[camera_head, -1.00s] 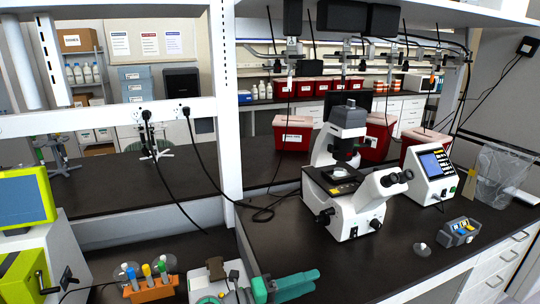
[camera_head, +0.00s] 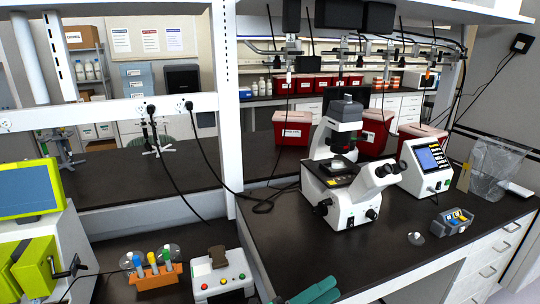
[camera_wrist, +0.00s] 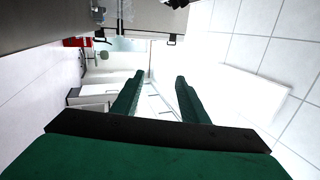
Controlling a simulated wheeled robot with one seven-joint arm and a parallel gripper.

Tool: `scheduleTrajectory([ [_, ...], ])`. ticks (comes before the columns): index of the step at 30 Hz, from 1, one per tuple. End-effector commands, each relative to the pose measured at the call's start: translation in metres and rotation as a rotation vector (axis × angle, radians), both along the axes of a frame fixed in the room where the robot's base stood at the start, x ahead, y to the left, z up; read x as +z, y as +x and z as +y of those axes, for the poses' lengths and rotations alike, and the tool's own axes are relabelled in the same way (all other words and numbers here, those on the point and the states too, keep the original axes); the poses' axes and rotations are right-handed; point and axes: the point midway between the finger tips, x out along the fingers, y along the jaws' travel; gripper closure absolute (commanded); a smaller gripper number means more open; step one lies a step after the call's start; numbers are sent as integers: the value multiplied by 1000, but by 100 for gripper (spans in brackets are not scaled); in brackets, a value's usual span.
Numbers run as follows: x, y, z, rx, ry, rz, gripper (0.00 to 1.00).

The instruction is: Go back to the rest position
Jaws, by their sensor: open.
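My gripper (camera_wrist: 160,90) shows in the wrist view with its two green fingers apart and nothing between them. Beyond the fingers are a pale floor and white cabinet fronts. In the head view only a green part of my gripper (camera_head: 318,292) shows at the bottom edge, in front of the bench; the rest is cut off by the frame.
A microscope (camera_head: 342,190) stands on the dark bench, with a screen device (camera_head: 427,168) and a grey rack (camera_head: 453,222) to its right. An orange tube rack (camera_head: 156,277) and a white device with buttons (camera_head: 222,284) are at the lower left.

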Motion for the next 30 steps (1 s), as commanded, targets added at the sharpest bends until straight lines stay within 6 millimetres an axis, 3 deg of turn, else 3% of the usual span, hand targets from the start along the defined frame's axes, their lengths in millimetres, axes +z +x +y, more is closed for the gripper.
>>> scheduleTrajectory([
  [6, 3, -43, -7, 38, -285, 72, 60],
  [14, -8, -91, 11, 128, -592, 214, 60],
  [20, -31, -128, 32, 219, -787, 362, 60],
  [30, -88, -199, 73, 402, -1023, 675, 60],
])
